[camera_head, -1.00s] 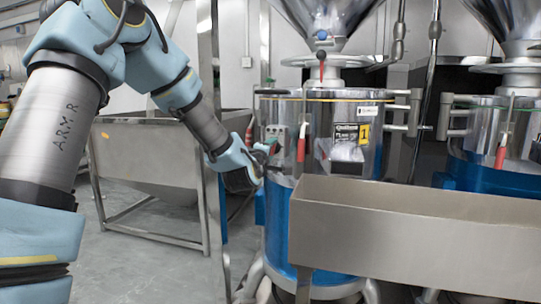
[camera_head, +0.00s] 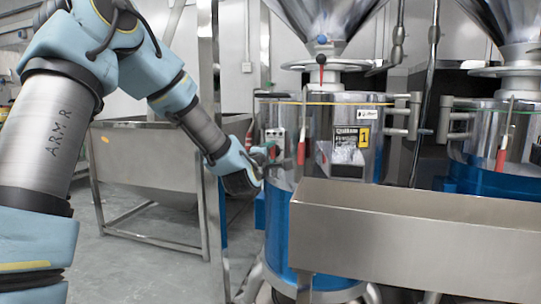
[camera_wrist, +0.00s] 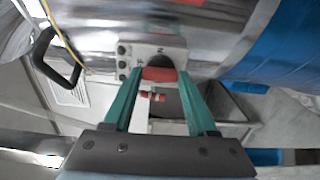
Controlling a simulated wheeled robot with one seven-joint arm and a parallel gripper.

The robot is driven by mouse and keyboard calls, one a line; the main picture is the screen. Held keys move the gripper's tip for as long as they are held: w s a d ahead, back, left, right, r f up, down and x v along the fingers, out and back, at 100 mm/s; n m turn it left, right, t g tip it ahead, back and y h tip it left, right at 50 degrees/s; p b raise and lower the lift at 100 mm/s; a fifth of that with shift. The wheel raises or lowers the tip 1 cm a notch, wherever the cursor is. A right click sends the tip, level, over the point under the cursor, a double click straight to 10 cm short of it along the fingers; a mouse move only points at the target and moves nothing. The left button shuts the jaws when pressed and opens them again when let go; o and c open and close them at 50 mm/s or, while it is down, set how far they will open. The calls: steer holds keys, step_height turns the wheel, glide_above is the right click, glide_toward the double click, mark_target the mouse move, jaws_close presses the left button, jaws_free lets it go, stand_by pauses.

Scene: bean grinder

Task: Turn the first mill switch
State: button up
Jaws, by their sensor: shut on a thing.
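The first mill (camera_head: 325,112) is a shiny steel drum with a blue lower part, right of my arm in the head view. Its switch box (camera_head: 274,136) is a small pale plate on the drum's left side. In the wrist view the switch plate (camera_wrist: 158,50) has dark screws and markings, and a red switch knob (camera_wrist: 158,74) stands out from it. My gripper (camera_wrist: 158,78) has green fingers closed on the two sides of this knob. In the head view my gripper (camera_head: 268,152) is at the switch box, and the knob is hard to make out.
A steel trough (camera_head: 410,235) stands in front of the mill, close right of my gripper. A red-handled lever (camera_head: 301,148) hangs on the drum. A second mill (camera_head: 500,150) is at the right. A steel bin (camera_head: 150,155) on legs stands behind my arm.

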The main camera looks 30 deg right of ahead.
steer(key=o, duration=1.4)
steer(key=shift+c, duration=0.2)
steer(key=shift+a, duration=0.1)
steer(key=v, duration=1)
steer(key=shift+s+a, duration=0.25)
steer(key=shift+s, duration=0.05)
steer(key=w+a+f+m+g+y, duration=0.1)
steer(key=a+f+m+g+y, duration=0.25)
steer(key=a+f, duration=0.4)
steer(key=w+a+f+m+g+y, duration=0.1)
steer(key=a+f+m+g+y, duration=0.25)
steer(key=a, duration=0.75)
steer(key=s+a+f+m+g+y, duration=0.25)
steer(key=s+a, duration=0.35)
steer(key=a, duration=0.3)
steer(key=s+a+f+m+g+y, duration=0.1)
steer(key=s+a+f+g+y, duration=0.15)
steer(key=s+a, duration=0.55)
step_height(320, 180, up, 24)
steer(key=w+p, duration=0.1)
steer(key=p, duration=2.4)
steer(key=shift+w+a, duration=0.2)
steer(key=shift+a, duration=0.25)
